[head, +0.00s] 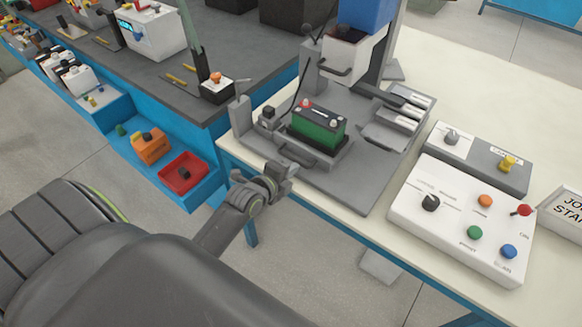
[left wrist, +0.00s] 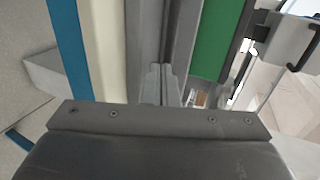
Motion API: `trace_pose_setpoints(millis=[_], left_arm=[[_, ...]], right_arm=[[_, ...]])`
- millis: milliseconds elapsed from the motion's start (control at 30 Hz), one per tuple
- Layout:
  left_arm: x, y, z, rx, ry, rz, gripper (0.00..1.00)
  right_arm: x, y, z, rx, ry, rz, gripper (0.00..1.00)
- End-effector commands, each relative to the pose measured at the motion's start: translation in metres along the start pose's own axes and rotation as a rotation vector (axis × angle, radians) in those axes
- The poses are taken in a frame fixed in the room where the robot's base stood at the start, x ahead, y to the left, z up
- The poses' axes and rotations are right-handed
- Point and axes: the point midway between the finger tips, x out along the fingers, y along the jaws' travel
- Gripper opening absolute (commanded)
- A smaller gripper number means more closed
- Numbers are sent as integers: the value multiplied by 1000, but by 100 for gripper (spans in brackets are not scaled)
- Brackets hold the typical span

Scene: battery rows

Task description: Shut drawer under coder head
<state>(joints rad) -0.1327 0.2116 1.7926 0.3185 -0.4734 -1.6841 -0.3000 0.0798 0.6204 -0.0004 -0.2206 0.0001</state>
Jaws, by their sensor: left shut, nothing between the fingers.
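The drawer (head: 312,164) is a grey tray with a dark handle (head: 293,156) at its front. It stands out in front of the coder head (head: 352,58), with a green, black-topped battery (head: 318,131) upright in it. My left gripper (head: 288,169) is shut and empty beside the drawer's front, close to the handle. I cannot tell whether they touch. In the left wrist view the closed fingers (left wrist: 161,84) point along grey drawer parts, with the battery's green side (left wrist: 216,40) to their right. My right gripper is not in view.
A control box (head: 455,220) with coloured buttons and a knob box (head: 478,158) stand right on the cream table (head: 345,215). Grey floor is clear in front.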

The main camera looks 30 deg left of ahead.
Motion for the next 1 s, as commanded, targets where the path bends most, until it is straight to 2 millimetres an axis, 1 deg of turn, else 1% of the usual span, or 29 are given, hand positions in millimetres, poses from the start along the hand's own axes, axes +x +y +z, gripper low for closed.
trace_pose_setpoints(millis=[367, 467, 700, 800, 900, 1000], left_arm=[[3, -1, 0, 0, 0, -2, 0], [14, -4, 0, 1, 1, -4, 0], [58, -21, -1, 2, 1, -5, 0], [71, -26, -1, 1, 1, -3, 0], [78, -30, -1, 1, 0, -2, 0], [80, -32, -1, 1, 0, 0, 0]], right_arm=[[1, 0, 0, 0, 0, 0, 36], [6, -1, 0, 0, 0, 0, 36], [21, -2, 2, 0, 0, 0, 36], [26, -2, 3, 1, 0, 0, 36], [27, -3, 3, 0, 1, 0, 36], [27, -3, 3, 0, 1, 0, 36]])
